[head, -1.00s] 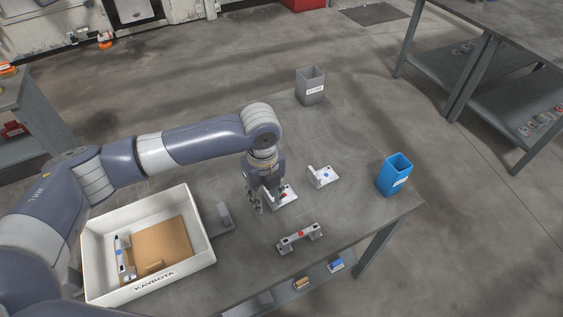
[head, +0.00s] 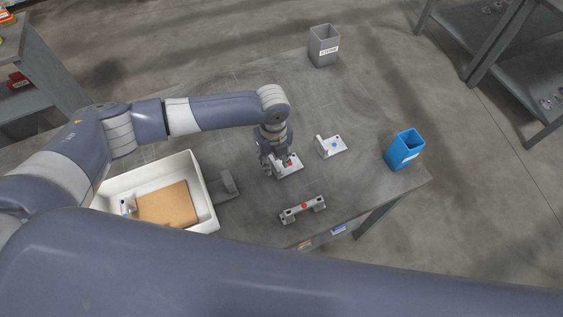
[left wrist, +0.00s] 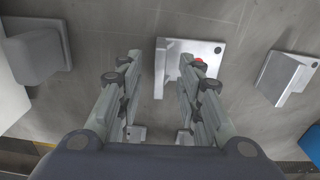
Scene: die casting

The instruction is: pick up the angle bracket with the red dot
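The light metal angle bracket with the red dot (head: 291,166) lies on the grey table, partly hidden by my left gripper. In the left wrist view the same bracket (left wrist: 205,47) shows its plate, upright part and red dot, the dot partly behind the right finger. My left gripper (head: 270,169) points down at the bracket's left side. Its fingers (left wrist: 161,58) are spread apart, with the upright part of the bracket in the gap between the tips. I cannot tell whether either finger touches it. My right gripper is out of view.
A blue-dot angle bracket (head: 334,149) lies to the right. A bar-shaped part with a red dot (head: 303,209) lies nearer. A dark grey block (head: 226,186) and a white box (head: 211,212) are left. A blue bin (head: 405,151) and grey bin (head: 323,47) stand on the table.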

